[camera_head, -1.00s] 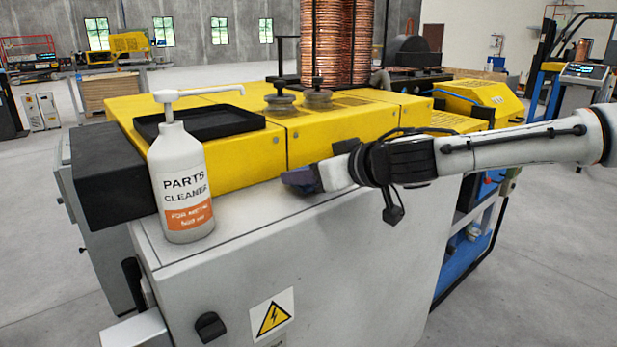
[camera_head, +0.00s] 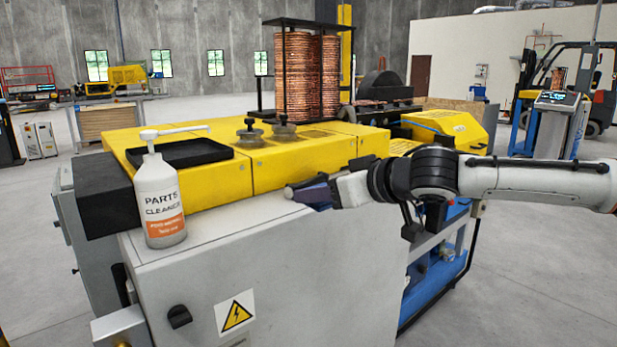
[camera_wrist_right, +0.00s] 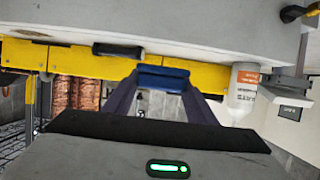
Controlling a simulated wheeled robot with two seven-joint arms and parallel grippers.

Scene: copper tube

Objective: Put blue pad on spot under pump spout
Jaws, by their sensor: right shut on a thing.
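My right gripper (camera_head: 308,193) reaches in from the right over the grey cabinet top, in front of the yellow machine. In the right wrist view the blue pad (camera_wrist_right: 163,77) is held between the fingertips of the gripper (camera_wrist_right: 163,88). In the head view the pad is mostly hidden by the fingers. The white pump bottle (camera_head: 160,200), labelled parts cleaner, stands upright at the left of the cabinet top. Its spout (camera_head: 182,131) points right, toward the black tray. The bottle also shows in the right wrist view (camera_wrist_right: 243,95). My left gripper is not in view.
A shallow black tray (camera_head: 226,157) lies on the yellow machine (camera_head: 285,172) behind the bottle. Two round knobs (camera_head: 250,130) stand beside it. The grey cabinet top (camera_head: 235,228) is clear between bottle and gripper; its front edge drops off.

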